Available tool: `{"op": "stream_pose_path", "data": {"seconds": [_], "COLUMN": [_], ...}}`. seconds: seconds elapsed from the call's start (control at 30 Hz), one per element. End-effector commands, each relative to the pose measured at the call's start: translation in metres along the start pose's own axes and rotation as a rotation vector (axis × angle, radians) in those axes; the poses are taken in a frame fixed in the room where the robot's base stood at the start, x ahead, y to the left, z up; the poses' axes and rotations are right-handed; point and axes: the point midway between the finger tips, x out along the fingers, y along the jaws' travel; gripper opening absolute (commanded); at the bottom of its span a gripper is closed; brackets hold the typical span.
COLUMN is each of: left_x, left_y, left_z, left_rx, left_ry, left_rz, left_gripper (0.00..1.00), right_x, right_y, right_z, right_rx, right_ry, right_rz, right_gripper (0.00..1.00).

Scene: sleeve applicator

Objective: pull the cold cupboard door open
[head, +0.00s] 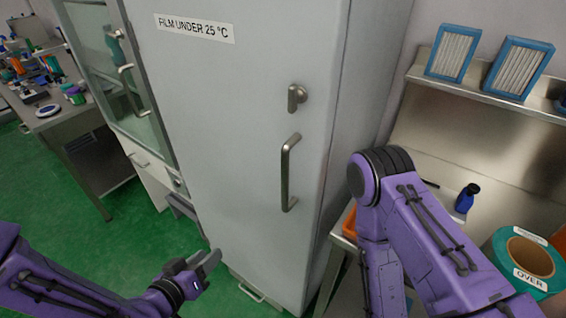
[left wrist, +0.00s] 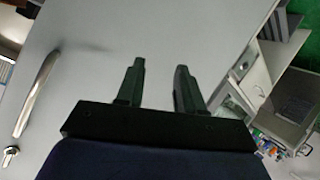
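The cold cupboard door (head: 225,130) is a tall light-grey panel labelled "FILM UNDER 25 °C". It looks shut. A vertical bar handle (head: 288,173) is on its right side, with a small latch knob (head: 297,97) above it. My left gripper (head: 212,262) is low in front of the door, left of and below the handle, apart from it. In the left wrist view its two fingers (left wrist: 160,85) are spread with nothing between them. The handle also shows there at the left (left wrist: 36,92). My right arm reaches in at the right; its gripper is hidden or out of frame.
A glass-fronted cabinet (head: 105,70) stands left of the cupboard. A cluttered bench (head: 60,125) is at far left. At right, a steel bench holds a blue bottle (head: 466,199) and a teal roll (head: 525,262), below a shelf (head: 490,96) with framed filters. Green floor is free at lower left.

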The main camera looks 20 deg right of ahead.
Motion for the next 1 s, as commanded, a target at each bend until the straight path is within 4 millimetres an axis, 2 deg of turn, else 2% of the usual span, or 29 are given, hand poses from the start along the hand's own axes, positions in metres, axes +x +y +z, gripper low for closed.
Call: {"op": "stream_pose_path", "data": {"seconds": [0.03, 0.1, 0.2, 0.27, 0.37, 0.7, 0.83, 1.0], "left_x": [-0.003, -0.014, -0.035, -0.043, -0.042, 0.016, 0.032, 0.039], "left_y": [0.041, 0.096, 0.151, 0.17, 0.186, 0.227, 0.236, 0.24], "left_z": [-0.044, -0.086, -0.12, -0.128, -0.134, -0.145, -0.147, -0.147], "left_rx": [0.115, 0.281, 0.466, 0.533, 0.578, 0.573, 0.571, 0.571], "left_ry": [0.086, 0.184, 0.284, 0.316, 0.334, 0.33, 0.331, 0.332], "left_rz": [0.129, 0.292, 0.449, 0.502, 0.536, 0.537, 0.535, 0.534], "left_gripper": [0.37, 0.37, 0.37, 0.37, 0.37, 0.37, 0.37, 0.37], "right_x": [-0.002, -0.003, -0.004, -0.004, -0.007, -0.028, -0.032, -0.033], "right_y": [0.0, 0.0, 0.0, 0.0, 0.0, 0.002, 0.002, 0.003], "right_z": [-0.001, -0.002, -0.002, -0.002, -0.004, -0.012, -0.014, -0.014], "right_rx": [0.0, 0.0, 0.0, 0.0, 0.0, 0.0, 0.0, 0.0], "right_ry": [0.001, 0.001, 0.001, 0.001, 0.001, 0.002, 0.001, 0.001], "right_rz": [0.0, -0.001, -0.001, -0.001, -0.001, -0.001, -0.001, -0.001], "right_gripper": [0.77, 0.77, 0.77, 0.77, 0.77, 0.77, 0.77, 0.77]}}
